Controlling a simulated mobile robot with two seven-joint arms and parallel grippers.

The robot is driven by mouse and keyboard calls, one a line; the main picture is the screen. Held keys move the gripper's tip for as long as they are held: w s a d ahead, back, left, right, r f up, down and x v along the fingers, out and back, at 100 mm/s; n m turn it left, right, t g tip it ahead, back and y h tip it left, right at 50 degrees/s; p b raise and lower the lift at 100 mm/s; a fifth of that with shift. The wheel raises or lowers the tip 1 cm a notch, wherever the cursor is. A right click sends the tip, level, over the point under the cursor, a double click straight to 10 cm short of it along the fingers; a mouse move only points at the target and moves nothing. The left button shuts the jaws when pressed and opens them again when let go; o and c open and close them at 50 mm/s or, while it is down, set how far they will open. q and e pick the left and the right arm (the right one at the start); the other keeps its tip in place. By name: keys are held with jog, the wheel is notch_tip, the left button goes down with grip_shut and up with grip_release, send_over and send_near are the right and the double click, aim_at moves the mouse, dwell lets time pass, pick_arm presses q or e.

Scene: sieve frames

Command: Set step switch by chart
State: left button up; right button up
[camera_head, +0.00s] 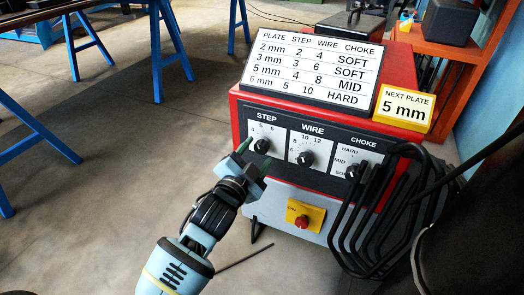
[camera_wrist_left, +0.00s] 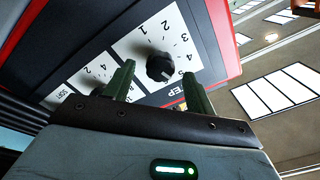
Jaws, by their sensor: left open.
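A red welding machine (camera_head: 408,75) carries a dark panel with STEP, WIRE and CHOKE dials. The black STEP knob (camera_head: 262,146) is at the panel's left; it also shows in the left wrist view (camera_wrist_left: 160,66). I cannot read its pointer surely. The WIRE knob (camera_head: 305,158) and CHOKE knob (camera_head: 353,171) sit to its right. The chart (camera_head: 312,66) on top lists 5 mm as STEP 4, WIRE 8, CHOKE MID. A yellow-edged card (camera_head: 403,107) reads NEXT PLATE 5 mm. My left gripper (camera_head: 252,155) is open just before the STEP knob; contact is unclear.
Black cables (camera_head: 345,228) hang in loops at the machine's right front, partly over the CHOKE side. A red switch on a yellow plate (camera_head: 305,217) is below the dials. Blue trestles (camera_head: 88,45) stand at the left. The floor between is clear.

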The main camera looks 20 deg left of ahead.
aim_at(260, 150)
pick_arm(q)
jog(key=shift+w+f+b, duration=0.1)
jog(key=shift+w+b, duration=0.25)
jog(key=shift+w, duration=1.25)
pick_arm(e)
jog(key=shift+x, duration=0.8)
pick_arm(q)
jog(key=shift+c, duration=0.3)
pick_arm(e)
jog(key=shift+w+r, duration=0.1)
